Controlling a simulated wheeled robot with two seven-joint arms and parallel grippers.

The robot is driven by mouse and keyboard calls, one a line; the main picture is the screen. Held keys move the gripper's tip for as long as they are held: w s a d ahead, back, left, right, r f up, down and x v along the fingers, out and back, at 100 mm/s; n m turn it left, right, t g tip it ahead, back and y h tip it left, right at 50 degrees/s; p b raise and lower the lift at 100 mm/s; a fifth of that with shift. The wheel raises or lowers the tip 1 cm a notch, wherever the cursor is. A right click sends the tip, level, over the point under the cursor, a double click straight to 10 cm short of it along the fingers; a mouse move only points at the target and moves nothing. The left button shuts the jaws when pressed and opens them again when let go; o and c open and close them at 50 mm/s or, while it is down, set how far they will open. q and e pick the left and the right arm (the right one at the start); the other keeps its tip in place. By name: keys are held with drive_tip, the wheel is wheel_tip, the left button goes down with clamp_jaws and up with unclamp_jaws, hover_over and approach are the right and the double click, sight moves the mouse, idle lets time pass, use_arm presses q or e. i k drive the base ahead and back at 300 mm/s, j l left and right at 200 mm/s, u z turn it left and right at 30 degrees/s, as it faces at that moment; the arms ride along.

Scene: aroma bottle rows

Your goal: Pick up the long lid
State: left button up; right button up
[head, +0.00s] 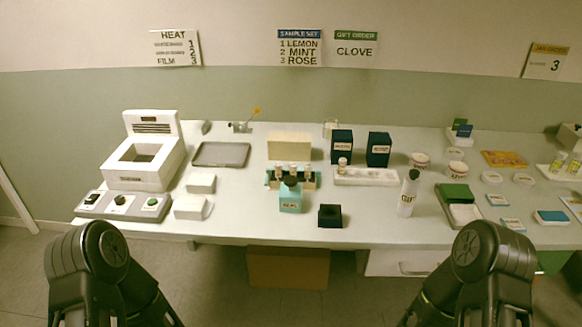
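A long cream box-shaped piece (290,143) lies near the back middle of the table; it looks like the long lid, though I cannot tell for certain. In front of it stands a teal rack (272,180) with several small bottles, which hides part of its lower edge. A teal labelled block (290,201) with a dark knob stands in front of the rack. Both my arms show only as dark links at the bottom left and bottom right. Neither gripper is in the picture.
A white heating machine (142,160) and a grey tray (221,154) stand left. Two dark boxes (342,145) (379,149), a white bottle rack (366,177) and a white spray bottle (408,194) stand right of centre. A small black box (330,216) sits near the front edge.

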sight(281, 146)
drive_tip(key=i+j+z, duration=0.3)
drive_tip(key=z, duration=0.15)
drive_tip(key=i+j+z, duration=0.2)
drive_tip(key=j+z, duration=0.25)
drive_tip(key=i+j+z, duration=0.15)
drive_tip(key=j+z, duration=0.15)
drive_tip(key=z, duration=0.15)
